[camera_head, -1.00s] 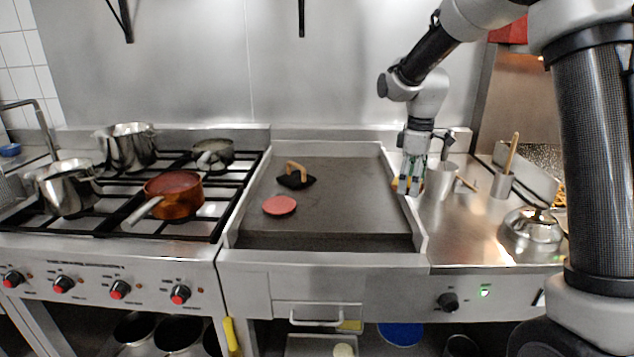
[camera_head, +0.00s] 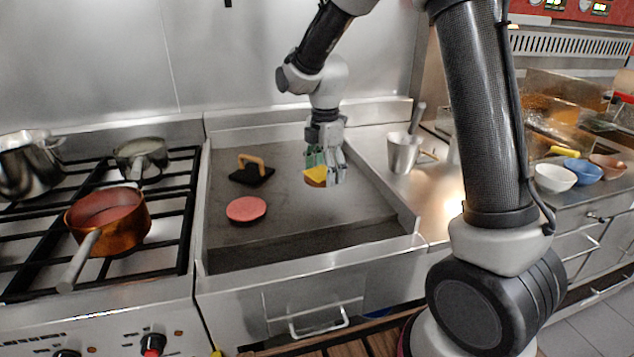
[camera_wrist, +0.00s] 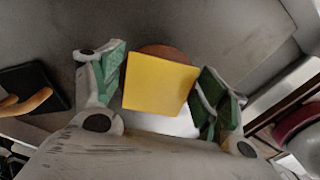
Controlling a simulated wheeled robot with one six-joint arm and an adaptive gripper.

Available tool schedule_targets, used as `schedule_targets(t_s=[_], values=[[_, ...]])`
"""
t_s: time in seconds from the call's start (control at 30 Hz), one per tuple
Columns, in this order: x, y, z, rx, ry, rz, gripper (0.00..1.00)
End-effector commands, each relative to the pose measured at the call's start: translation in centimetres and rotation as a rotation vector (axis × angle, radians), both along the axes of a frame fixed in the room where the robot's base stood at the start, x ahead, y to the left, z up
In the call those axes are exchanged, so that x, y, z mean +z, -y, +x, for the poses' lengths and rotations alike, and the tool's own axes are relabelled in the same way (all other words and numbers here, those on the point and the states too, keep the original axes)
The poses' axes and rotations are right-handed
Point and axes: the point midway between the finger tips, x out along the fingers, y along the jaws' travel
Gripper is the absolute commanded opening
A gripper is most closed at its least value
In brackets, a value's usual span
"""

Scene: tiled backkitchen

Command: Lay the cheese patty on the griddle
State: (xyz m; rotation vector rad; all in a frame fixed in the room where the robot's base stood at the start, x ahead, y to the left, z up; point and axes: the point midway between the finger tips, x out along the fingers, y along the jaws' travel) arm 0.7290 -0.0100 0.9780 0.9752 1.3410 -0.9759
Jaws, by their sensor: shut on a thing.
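The cheese patty (camera_head: 316,175) is a brown patty with a square yellow cheese slice on top. My gripper (camera_head: 327,170) is shut on it and holds it over the right part of the griddle (camera_head: 290,210). I cannot tell for sure whether the patty touches the plate. In the wrist view the yellow slice (camera_wrist: 160,82) sits between the two green-padded fingers (camera_wrist: 160,95), with the brown patty edge showing behind it. The griddle is a flat grey plate with raised metal sides.
A pink raw patty (camera_head: 246,209) and a black press with a wooden handle (camera_head: 251,170) lie on the griddle's left part. A copper pan (camera_head: 108,222) stands on the stove at left. A metal cup (camera_head: 403,153) stands right of the griddle. The griddle's middle is clear.

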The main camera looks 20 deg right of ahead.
Motion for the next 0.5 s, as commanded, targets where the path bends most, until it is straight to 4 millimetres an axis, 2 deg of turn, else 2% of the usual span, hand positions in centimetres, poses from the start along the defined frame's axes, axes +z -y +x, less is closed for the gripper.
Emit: schedule_targets(t_s=[0.3,0.5], values=[[-3.8,0.0,0.0,-0.001,-0.002,-0.001,0.48],[-4.1,0.0,0.0,-0.002,0.002,0.001,0.48]])
